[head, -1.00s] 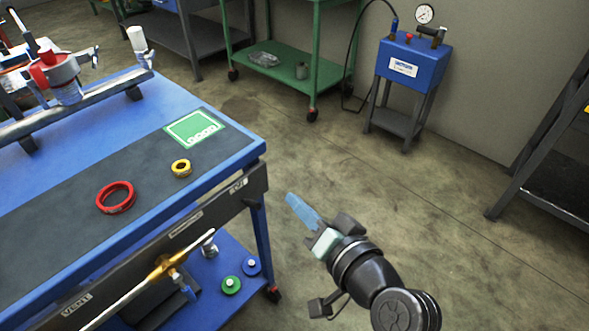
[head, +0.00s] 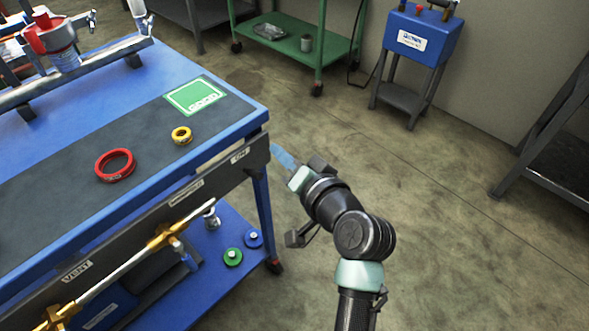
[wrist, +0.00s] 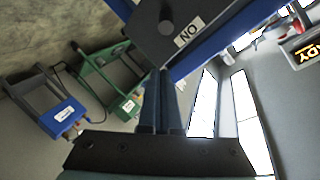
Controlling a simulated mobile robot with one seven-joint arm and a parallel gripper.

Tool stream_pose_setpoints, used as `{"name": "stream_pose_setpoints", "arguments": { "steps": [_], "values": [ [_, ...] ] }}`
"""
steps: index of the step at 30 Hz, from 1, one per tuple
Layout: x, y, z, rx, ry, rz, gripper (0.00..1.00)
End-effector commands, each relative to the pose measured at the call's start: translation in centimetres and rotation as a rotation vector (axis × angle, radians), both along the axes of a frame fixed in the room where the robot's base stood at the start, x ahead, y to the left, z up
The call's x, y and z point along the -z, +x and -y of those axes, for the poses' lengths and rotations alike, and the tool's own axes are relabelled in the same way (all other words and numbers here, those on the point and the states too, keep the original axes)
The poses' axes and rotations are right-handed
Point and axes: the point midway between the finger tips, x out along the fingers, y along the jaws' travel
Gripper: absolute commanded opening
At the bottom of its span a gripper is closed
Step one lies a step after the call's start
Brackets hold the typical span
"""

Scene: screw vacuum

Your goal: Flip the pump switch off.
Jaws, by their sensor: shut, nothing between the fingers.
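A dark panel (head: 205,192) runs along the front edge of the blue workbench, with a white "ON" label (head: 240,156) near its right end. In the wrist view, the "ON" label (wrist: 188,34) sits beside a dark round knob or lever end (wrist: 167,27), which may be the pump switch; its position is not clear. My gripper (head: 275,150) is shut and empty, near the bench's right front corner. In the wrist view, my gripper's fingertips (wrist: 163,72) are together, just below the panel's edge in the picture; contact cannot be told.
A red ring (head: 115,165), a yellow ring (head: 181,135) and a green "GOOD" card (head: 196,96) lie on the benchtop. A brass-fitted pipe (head: 165,237) runs along the bench front. A blue gauge unit (head: 423,38) stands behind. The floor (head: 440,210) at right is clear.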

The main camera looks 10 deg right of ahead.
Motion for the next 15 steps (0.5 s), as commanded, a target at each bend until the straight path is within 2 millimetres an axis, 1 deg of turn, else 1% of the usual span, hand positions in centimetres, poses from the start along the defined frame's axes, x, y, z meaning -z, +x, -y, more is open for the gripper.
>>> {"name": "stream_pose_setpoints", "arguments": {
  "steps": [1, 3, 4, 6, 9, 15],
  "values": [
    [0.4, 1.0, -0.4, -0.002, 0.0, 0.001, 0.0],
    [0.7, 2.0, -0.8, -0.002, -0.001, 0.001, 0.0],
    [1.2, 1.2, -1.0, -0.001, 0.0, -0.002, 0.0],
    [1.6, 0.4, -1.5, 0.0, 0.0, -0.002, 0.0],
    [2.1, -0.3, -2.1, 0.0, 0.001, -0.001, 0.0],
    [2.4, -1.1, -2.7, 0.0, 0.001, 0.0, 0.0]
  ]
}}
